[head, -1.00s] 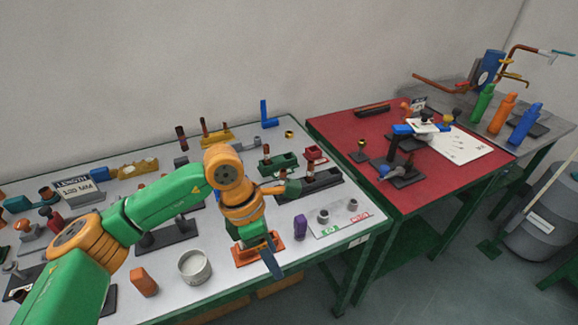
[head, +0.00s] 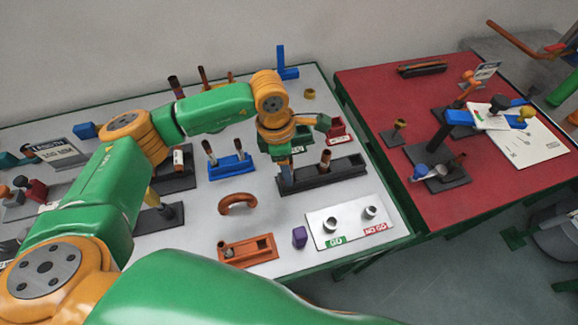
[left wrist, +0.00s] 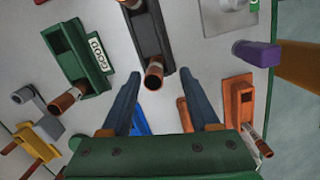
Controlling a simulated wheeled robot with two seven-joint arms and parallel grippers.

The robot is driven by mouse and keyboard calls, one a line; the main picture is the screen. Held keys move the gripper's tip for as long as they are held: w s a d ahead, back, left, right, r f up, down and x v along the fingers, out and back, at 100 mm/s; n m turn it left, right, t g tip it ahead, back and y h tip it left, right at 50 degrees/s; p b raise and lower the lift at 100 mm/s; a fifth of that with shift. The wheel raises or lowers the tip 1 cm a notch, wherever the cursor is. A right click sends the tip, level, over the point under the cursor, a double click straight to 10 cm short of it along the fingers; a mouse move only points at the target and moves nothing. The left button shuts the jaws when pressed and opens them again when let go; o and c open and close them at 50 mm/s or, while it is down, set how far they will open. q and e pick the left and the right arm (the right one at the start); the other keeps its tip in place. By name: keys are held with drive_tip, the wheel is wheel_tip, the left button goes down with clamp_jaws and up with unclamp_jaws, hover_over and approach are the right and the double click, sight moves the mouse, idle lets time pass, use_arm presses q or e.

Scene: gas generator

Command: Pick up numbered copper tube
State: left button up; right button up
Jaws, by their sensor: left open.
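A long black holder (head: 345,176) carries an upright copper tube (head: 326,158). My left gripper (head: 286,184) is over the left end of this holder, pointing down. In the left wrist view its open fingers (left wrist: 160,76) lie either side of a copper tube end (left wrist: 154,76) at the end of a black holder (left wrist: 148,30); I cannot tell whether they touch it. I cannot read a number on any tube. My right gripper is out of view.
A green block labelled GOOD (left wrist: 78,54) stands beside the black holder. A GO/NO GO plate (head: 350,236), a purple block (head: 300,238) and a brown arch (head: 238,204) are nearby. A red table (head: 380,95) adjoins on the right.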

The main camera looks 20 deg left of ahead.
use_arm(q)
drive_tip(key=shift+w+d+f, duration=0.1)
drive_tip(key=shift+w+f, duration=0.1)
drive_tip(key=shift+f, duration=0.3)
drive_tip(key=shift+w+f, duration=0.2)
drive_tip(key=shift+f, duration=0.3)
drive_tip(key=shift+w+f, duration=0.1)
drive_tip(key=shift+w, duration=0.05)
drive_tip(key=shift+s, duration=0.2)
drive_tip(key=c, duration=0.8)
clamp_jaws()
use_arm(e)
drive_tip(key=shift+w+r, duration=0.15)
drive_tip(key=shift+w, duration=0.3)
use_arm(q)
drive_tip(key=shift+w, duration=0.1)
